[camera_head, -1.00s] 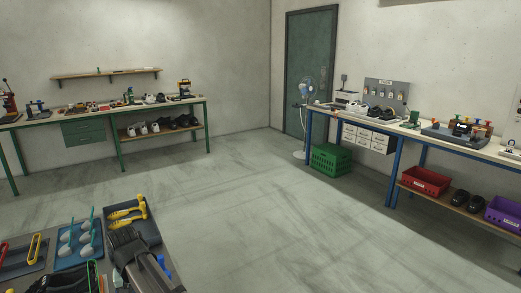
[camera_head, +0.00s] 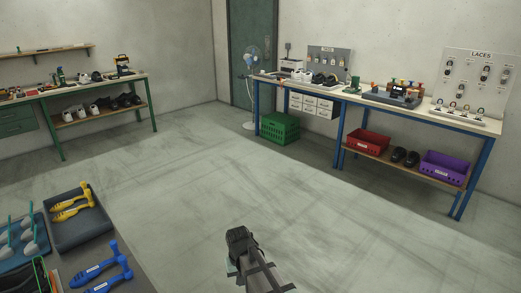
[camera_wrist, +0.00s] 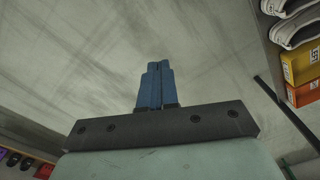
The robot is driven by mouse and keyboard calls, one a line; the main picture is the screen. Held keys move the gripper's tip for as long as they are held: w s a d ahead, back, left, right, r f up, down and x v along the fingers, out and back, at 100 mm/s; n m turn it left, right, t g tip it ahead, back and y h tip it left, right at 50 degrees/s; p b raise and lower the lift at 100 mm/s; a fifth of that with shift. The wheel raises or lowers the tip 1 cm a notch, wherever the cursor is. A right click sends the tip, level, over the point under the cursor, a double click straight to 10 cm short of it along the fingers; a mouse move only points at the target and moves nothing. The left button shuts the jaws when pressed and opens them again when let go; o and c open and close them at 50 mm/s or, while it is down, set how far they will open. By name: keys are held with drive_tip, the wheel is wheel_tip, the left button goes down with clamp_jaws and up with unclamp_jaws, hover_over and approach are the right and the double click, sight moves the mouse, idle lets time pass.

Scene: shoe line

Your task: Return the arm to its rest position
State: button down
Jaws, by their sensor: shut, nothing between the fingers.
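In the wrist view, my gripper (camera_wrist: 159,70) has its two blue fingers side by side with no gap that holds anything. The fingers stand out over bare grey floor. In the head view, a dark and grey part of my arm (camera_head: 258,262) shows at the bottom middle, in front of the floor and clear of the workbench at lower left. My fingers cannot be made out in that view.
Boxes (camera_wrist: 301,66) and shoes show at the wrist view's right edge. A blue-legged table (camera_head: 340,135) stands far right. The middle floor is clear.

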drive_tip(key=s+d+f+m, duration=0.1)
drive_tip(key=s+d+f, duration=0.15)
drive_tip(key=d, duration=0.55)
drive_tip(key=s+d+f+m, duration=0.1)
drive_tip(key=s+d+f, duration=0.15)
drive_tip(key=d, duration=0.55)
drive_tip(key=s+d+f+m, duration=0.1)
drive_tip(key=d+f, duration=0.2)
drive_tip(key=d, duration=0.5)
drive_tip(key=s+f+g, duration=0.3)
drive_tip(key=s+f, duration=0.7)
drive_tip(key=s, duration=0.5)
drive_tip(key=s+f+g, duration=0.3)
drive_tip(key=s+f, duration=0.7)
drive_tip(key=s, duration=0.5)
drive_tip(key=shift+g, duration=0.4)
drive_tip(key=shift+w, duration=0.1)
